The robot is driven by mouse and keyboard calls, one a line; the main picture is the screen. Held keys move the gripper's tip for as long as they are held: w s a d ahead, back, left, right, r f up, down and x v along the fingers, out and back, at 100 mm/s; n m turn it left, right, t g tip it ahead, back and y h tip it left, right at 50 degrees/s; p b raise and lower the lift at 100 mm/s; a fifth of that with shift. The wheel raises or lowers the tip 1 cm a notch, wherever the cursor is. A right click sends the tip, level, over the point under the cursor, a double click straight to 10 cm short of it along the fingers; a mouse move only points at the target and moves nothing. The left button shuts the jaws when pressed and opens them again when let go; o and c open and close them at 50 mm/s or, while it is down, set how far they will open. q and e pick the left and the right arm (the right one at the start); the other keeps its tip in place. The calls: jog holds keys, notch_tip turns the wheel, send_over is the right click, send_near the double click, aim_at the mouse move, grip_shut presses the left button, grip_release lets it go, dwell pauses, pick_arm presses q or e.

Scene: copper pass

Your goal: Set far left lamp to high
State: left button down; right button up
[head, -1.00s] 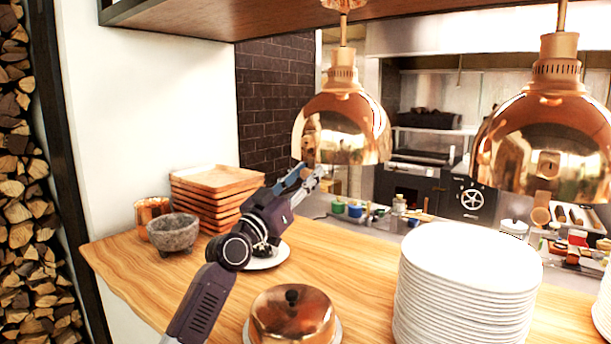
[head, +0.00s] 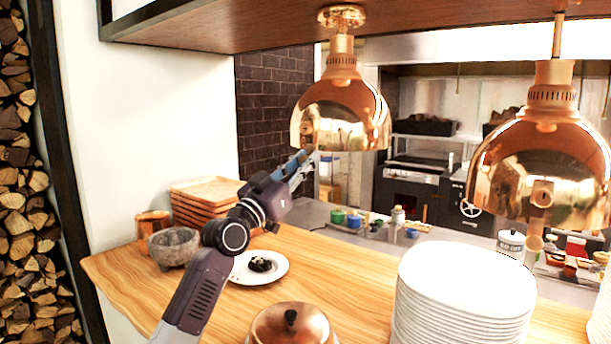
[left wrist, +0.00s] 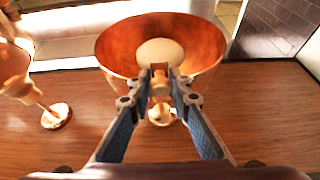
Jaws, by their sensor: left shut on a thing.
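The far left lamp (head: 340,118), a shiny copper dome, hangs close under the wooden shelf on a very short stem. My left gripper (head: 312,156) is at the lower rim of its shade. In the left wrist view the lamp's copper shade (left wrist: 115,48) opens towards me with a pale bulb inside. There the left gripper (left wrist: 160,76) is shut on a small copper knob (left wrist: 160,90) at the lamp. The fingers partly hide the knob. My right gripper is not in view.
A second copper lamp (head: 540,160) hangs lower at the right; it also shows in the left wrist view (left wrist: 12,75). The shelf (head: 225,28) is just above. Below are stacked plates (head: 465,285), a copper cloche (head: 290,328), a small plate (head: 272,275), a stone bowl (head: 173,247) and trays (head: 205,190).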

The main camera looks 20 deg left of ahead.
pick_arm(q)
jog(key=shift+a+r, duration=0.15)
jog(key=shift+r, duration=0.2)
jog(key=shift+s, duration=0.1)
jog(key=c, duration=1.8)
grip_release()
jog(key=shift+f, duration=0.25)
jog(key=v, duration=1.1)
jog(key=shift+s, duration=0.35)
jog(key=shift+a, duration=0.1)
